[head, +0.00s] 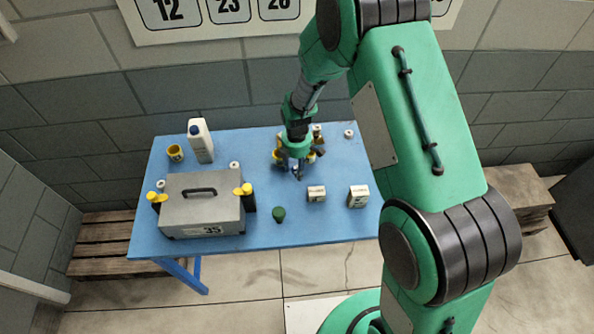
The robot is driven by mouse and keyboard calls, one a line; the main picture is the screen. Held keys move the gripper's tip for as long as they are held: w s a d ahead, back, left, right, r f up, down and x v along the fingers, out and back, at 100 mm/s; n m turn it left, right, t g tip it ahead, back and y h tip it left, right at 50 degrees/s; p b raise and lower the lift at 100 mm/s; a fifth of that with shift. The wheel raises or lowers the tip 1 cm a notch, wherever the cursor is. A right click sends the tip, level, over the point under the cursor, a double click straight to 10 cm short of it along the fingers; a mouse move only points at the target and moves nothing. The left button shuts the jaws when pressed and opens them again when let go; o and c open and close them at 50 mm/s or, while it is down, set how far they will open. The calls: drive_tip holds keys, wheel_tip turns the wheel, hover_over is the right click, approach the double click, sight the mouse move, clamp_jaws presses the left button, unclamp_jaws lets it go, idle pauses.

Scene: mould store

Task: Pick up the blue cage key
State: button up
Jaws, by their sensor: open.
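My gripper (296,167) is open and points down over the back middle of the blue table (240,152). I cannot clearly make out the blue cage key. Small dark and bluish shapes show at the fingertips, too small to tell the key from the gripper's own parts. Yellow and brown items stand close around the gripper and are partly hidden by it. I cannot tell whether the fingers touch anything.
A grey case (201,208) marked 35 stands at the left, a white bottle (201,140) and a yellow cup (175,153) behind it. Yellow-capped dark bottles flank the case. A green item (279,214) and two small boxes (317,194) (358,196) stand in front of my gripper.

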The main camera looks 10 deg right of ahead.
sight(297, 166)
clamp_jaws()
idle(0.4)
drive_tip(key=shift+r+p, duration=0.7)
drive_tip(key=shift+r, duration=4.35)
